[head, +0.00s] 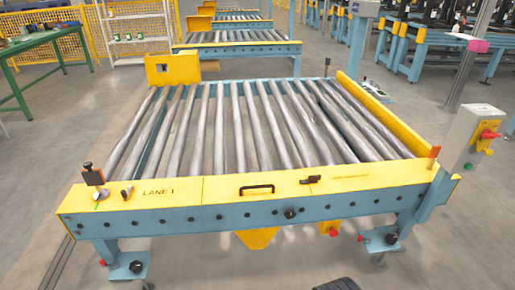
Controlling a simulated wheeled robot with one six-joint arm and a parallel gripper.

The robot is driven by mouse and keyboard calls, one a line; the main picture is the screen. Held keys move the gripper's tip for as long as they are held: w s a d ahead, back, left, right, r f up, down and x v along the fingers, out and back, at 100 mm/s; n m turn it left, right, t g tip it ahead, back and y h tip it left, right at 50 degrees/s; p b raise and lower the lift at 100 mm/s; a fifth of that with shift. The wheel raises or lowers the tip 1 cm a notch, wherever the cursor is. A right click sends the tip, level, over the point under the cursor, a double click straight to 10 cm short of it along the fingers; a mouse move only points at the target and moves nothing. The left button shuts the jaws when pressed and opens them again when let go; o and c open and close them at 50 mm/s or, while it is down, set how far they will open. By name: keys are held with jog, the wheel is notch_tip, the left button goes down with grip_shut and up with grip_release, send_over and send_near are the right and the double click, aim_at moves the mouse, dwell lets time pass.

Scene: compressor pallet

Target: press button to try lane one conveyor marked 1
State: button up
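The lane one conveyor (254,190) fills the middle, with a yellow front plate lettered "LANE 1" at its left end. Its grey rollers (237,120) are bare. A grey control box (460,133) stands at the conveyor's front right corner. A red knob or button (489,134) on a yellow patch sticks out of its right side, and a small green button (468,166) shows low on it. I cannot make out a "1" mark on any button.
A black handle (257,188) and a small lever (310,179) sit on the front plate. Blue legs with feet (130,267) stand on the grey floor. More conveyors (238,46) lie behind, and a green table (45,42) stands back left. Floor at lower right is clear.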

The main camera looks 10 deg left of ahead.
grip_shut()
dwell(0.8)
